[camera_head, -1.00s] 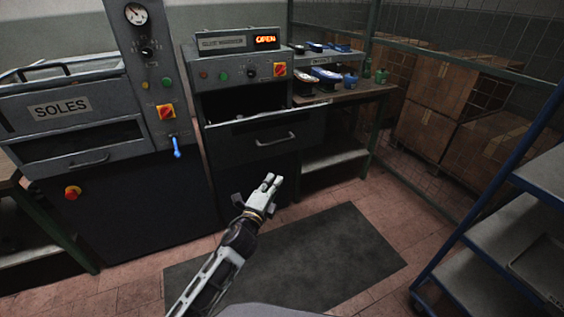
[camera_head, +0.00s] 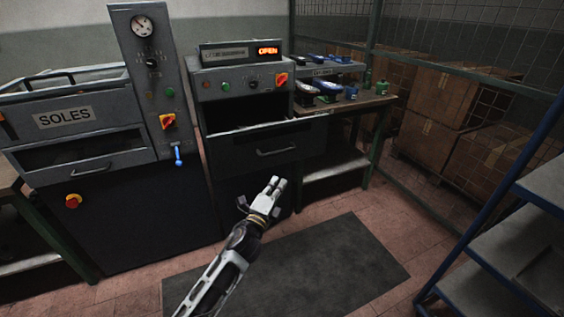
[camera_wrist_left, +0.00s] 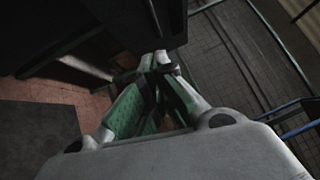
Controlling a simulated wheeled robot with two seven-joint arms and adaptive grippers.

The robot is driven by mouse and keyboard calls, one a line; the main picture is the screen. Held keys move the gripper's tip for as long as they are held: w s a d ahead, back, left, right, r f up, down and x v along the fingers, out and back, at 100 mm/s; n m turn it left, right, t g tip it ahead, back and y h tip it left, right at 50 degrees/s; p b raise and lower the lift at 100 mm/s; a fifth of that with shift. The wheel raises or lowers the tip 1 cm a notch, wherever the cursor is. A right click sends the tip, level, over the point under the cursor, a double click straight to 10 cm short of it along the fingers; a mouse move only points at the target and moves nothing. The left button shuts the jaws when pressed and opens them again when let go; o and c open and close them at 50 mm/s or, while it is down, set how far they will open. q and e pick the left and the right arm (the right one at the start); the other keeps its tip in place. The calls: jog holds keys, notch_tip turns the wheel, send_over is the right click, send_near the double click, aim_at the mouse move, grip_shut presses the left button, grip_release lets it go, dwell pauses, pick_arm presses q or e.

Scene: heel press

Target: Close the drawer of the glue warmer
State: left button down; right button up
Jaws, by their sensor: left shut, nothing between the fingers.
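The glue warmer (camera_head: 240,105) is the grey cabinet in the middle of the head view, with a lit red "OPEN" display (camera_head: 268,51) on top. Its drawer (camera_head: 303,141) stands pulled out, with a grey bar handle (camera_head: 276,152) on its dark front. My left gripper (camera_head: 276,182) is below and in front of the handle, apart from it in the picture, with fingers together and empty. In the left wrist view the green-padded fingers (camera_wrist_left: 158,62) meet at their tips, and a dark panel is beyond them. My right gripper is not in view.
The soles machine (camera_head: 75,140), with a blue lever (camera_head: 178,156), stands left of the warmer. A bench (camera_head: 350,103) with shoes and green bottles is at right. Cartons (camera_head: 430,140) stand behind mesh. A blue-framed rack (camera_head: 500,270) is at lower right. A dark mat (camera_head: 310,265) covers the floor.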

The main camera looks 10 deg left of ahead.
pick_arm(q)
jog(key=a+x, duration=0.2)
jog(key=x, duration=0.9)
jog(key=shift+w+a, duration=0.2)
jog(key=shift+a, duration=0.15)
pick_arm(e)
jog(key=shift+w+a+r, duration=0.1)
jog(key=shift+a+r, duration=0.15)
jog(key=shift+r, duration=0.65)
pick_arm(q)
jog(key=shift+r, duration=0.15)
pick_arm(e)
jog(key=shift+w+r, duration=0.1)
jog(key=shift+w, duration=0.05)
pick_arm(q)
jog(key=shift+w+a, duration=0.1)
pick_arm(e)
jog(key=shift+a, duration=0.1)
